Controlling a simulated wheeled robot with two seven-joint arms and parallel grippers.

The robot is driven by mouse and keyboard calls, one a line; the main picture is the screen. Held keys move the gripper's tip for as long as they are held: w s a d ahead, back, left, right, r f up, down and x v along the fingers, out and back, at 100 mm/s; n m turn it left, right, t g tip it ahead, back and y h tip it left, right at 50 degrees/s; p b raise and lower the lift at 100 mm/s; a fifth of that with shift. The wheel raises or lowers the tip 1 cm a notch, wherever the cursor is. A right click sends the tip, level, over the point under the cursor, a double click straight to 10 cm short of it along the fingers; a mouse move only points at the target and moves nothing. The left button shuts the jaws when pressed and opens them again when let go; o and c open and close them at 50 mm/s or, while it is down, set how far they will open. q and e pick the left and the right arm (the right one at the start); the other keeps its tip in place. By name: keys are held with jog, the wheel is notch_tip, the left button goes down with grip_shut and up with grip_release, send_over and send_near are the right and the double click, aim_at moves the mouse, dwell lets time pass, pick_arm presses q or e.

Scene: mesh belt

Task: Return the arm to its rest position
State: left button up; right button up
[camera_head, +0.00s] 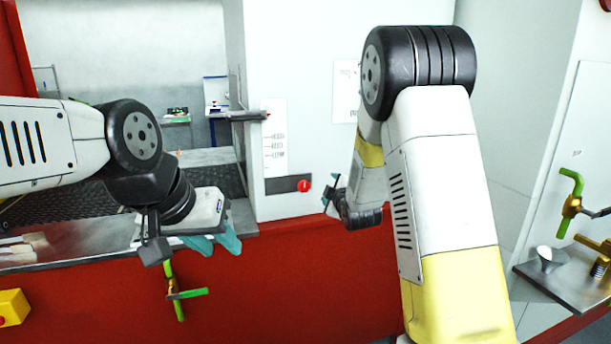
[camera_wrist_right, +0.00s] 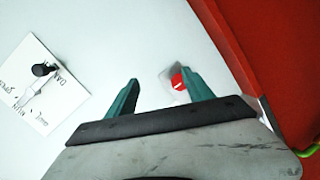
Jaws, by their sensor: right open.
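My right arm (camera_head: 440,180) stands in the right half of the head view, bent, with its forearm reaching towards the white wall. My right gripper (camera_wrist_right: 160,84) is open in the right wrist view, with two teal fingers apart and nothing held between them. In the head view it is mostly hidden behind the arm; a bit of teal shows. It faces the wall near a red knob (camera_wrist_right: 177,82), also seen in the head view (camera_head: 304,185). My left gripper (camera_head: 213,241) hangs over the metal ledge, its teal fingers pointing down; their gap is unclear.
A label with level markings (camera_head: 275,150) is on the wall beside a dark lever (camera_head: 248,115). The mesh belt (camera_head: 70,212) lies behind my left arm. A green-handled valve (camera_head: 180,292) is on the red front. A metal shelf (camera_head: 570,280) with valves stands at right.

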jog(key=s+d+r+m+g, duration=0.2)
jog(key=s+d+r+m, duration=0.15)
jog(key=s, duration=0.45)
jog(key=s+d+r+m+g, duration=0.2)
jog(key=s+r+m+g, duration=0.1)
jog(key=s+m, duration=0.3)
jog(key=s+r+m+g, duration=0.1)
jog(key=s+m+g, duration=0.3)
jog(key=s, duration=2)
jog(key=shift+s+d+m+h, duration=0.3)
jog(key=shift+d+m, duration=0.1)
jog(key=shift+m, duration=0.15)
